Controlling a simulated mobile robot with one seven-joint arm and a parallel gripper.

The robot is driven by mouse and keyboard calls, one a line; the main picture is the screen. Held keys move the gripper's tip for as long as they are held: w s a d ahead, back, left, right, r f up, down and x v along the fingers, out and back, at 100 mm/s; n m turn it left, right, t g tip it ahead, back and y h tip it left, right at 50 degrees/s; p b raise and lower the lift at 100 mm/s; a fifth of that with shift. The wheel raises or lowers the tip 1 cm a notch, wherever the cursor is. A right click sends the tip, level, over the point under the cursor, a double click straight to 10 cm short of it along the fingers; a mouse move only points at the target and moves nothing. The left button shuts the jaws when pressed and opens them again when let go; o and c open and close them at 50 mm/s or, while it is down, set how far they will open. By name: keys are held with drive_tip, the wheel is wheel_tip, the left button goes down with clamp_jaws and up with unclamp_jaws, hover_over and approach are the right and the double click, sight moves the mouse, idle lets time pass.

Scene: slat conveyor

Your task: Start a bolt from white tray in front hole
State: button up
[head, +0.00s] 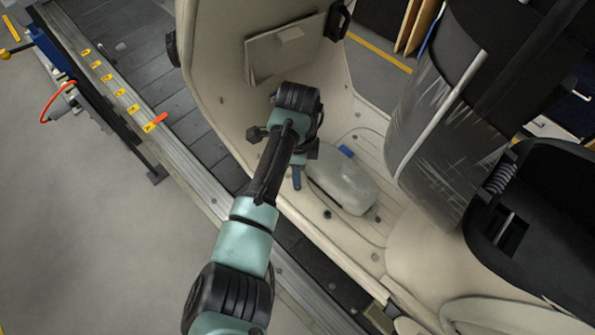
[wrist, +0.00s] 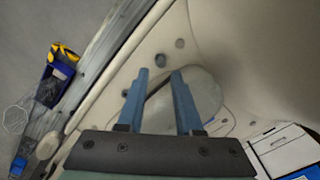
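The white tray (head: 343,184) looks like a pale, rounded, translucent shape on the cream vehicle's floor. It also shows behind my fingers in the wrist view (wrist: 205,93). I cannot make out any bolts in it. My gripper (head: 297,178) is above the floor at the tray's left end in the head view. In the wrist view my gripper (wrist: 160,78) has its two blue fingers apart, with no bolt visible between them. Dark round holes show in the floor, one (head: 327,214) below the tray and one (wrist: 179,43) beyond my fingertips. I cannot tell which is the front hole.
A small blue item (head: 346,151) lies beside the tray. The vehicle's cream front shield (head: 225,85) rises behind my arm. A wrapped dark seat or cover (head: 450,110) stands at the right. The conveyor's metal rail (head: 185,165) runs along the left, with yellow tags.

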drive_tip(key=shift+w+n, duration=0.1)
drive_tip(key=shift+n, duration=0.6)
drive_tip(key=n, duration=0.3)
drive_tip(key=shift+n, duration=0.3)
drive_tip(key=n, duration=0.5)
drive_tip(key=shift+b, duration=0.4)
drive_tip(key=shift+f+b, duration=1.1)
drive_tip(key=shift+f, duration=0.85)
clamp_jaws()
drive_tip(key=shift+m, duration=1.2)
